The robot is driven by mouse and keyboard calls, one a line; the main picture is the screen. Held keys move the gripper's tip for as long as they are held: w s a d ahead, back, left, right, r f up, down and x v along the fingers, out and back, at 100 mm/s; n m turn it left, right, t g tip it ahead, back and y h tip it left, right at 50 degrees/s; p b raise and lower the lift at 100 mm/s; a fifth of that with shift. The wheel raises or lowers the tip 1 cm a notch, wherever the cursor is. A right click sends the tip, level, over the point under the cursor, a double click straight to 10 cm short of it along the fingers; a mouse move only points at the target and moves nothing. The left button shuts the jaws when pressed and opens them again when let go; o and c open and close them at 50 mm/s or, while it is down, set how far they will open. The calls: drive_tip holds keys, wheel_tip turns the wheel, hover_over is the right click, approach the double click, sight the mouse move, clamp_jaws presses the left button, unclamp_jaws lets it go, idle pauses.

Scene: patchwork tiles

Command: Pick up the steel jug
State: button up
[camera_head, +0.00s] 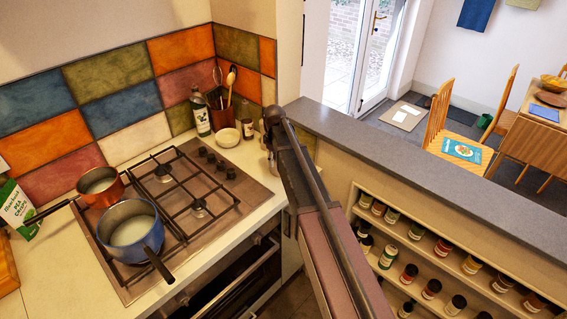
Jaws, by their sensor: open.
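My arm reaches up from the bottom right, and my gripper (271,122) is at its far end, over the back right corner of the counter. The fingers are small and dark here, and they look open. A small greyish metallic edge (264,143) shows just left of and below the gripper, mostly hidden behind my arm. It may be the steel jug, but I cannot tell for sure. No other steel jug is in plain view. I cannot tell whether the gripper touches this thing.
A white bowl (228,138), a dark-labelled jar (248,130), a bottle (200,112) and a utensil pot (222,118) stand left of the gripper. A copper pan (101,188) and a blue pan (131,229) sit on the hob (215,216). A raised grey ledge (400,155) runs right.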

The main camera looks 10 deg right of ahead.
idle(0.4)
clamp_jaws()
drive_tip(key=shift+r+p, duration=0.4)
drive_tip(key=shift+p, duration=0.05)
idle(0.4)
drive_tip(key=shift+r+p, duration=1.35)
drive_tip(key=shift+r, duration=0.05)
drive_tip(key=s+d+r+p, duration=0.1)
drive_tip(key=s, duration=1.4)
drive_tip(key=shift+s+d+r, duration=0.2)
drive_tip(key=shift+s+d, duration=0.1)
drive_tip(key=shift+s, duration=0.15)
